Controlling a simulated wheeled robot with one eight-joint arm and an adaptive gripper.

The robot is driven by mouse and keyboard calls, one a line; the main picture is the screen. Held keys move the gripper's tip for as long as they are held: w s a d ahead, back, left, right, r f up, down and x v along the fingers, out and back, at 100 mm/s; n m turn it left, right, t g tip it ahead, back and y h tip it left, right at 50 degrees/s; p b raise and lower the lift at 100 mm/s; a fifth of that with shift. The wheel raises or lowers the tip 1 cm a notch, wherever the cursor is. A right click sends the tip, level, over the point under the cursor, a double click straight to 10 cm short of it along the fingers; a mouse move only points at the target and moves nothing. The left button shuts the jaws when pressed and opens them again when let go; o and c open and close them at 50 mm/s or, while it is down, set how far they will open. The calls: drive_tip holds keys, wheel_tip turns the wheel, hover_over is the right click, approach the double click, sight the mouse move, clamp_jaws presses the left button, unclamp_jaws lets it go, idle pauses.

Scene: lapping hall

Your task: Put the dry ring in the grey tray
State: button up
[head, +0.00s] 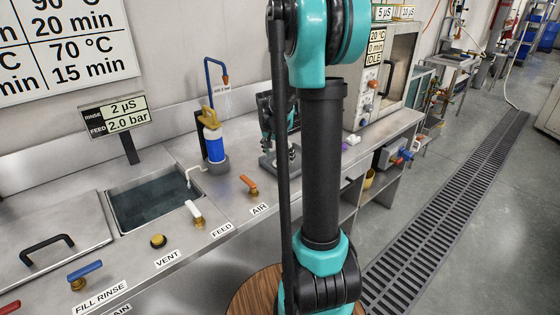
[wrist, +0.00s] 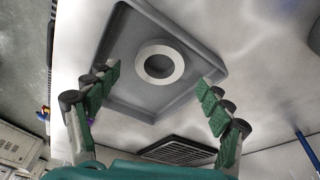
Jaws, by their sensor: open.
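A pale grey ring (wrist: 159,46) lies flat in the grey tray (wrist: 122,45), near its middle, in the wrist view. The tray is square with a raised rim and stands on the steel bench. My gripper (wrist: 158,76) is open, with one green-padded finger on each side of the ring and clear of it. In the head view my gripper (head: 281,152) is small and partly behind my arm, low over the bench. The ring does not show there. I cannot tell from its surface whether the ring is dry.
A blue and yellow bottle (head: 213,138) stands left of my gripper. A sunken water basin (head: 150,203) and several valve handles lie further left. An oven-like unit (head: 388,80) stands to the right. A dark vent grille (wrist: 180,150) shows near the tray.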

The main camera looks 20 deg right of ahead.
drive_tip(key=v, duration=0.8)
drive_tip(key=s+a+f+n, duration=0.2)
drive_tip(key=s+f+n, duration=0.1)
drive_tip(key=s, duration=0.5)
drive_tip(key=s+a+f+n+t+y, duration=0.1)
drive_tip(key=s+a+f+n, duration=0.2)
drive_tip(key=s+f, duration=0.2)
drive_tip(key=s+a+f+n+t+y, duration=0.1)
drive_tip(key=s+a+f+n, duration=0.1)
drive_tip(key=s, duration=0.9)
wheel_tip(320, 180, down, 2)
drive_tip(key=shift+a+f+n, duration=0.1)
drive_tip(key=shift+a+n, duration=0.15)
drive_tip(key=shift+n, duration=0.25)
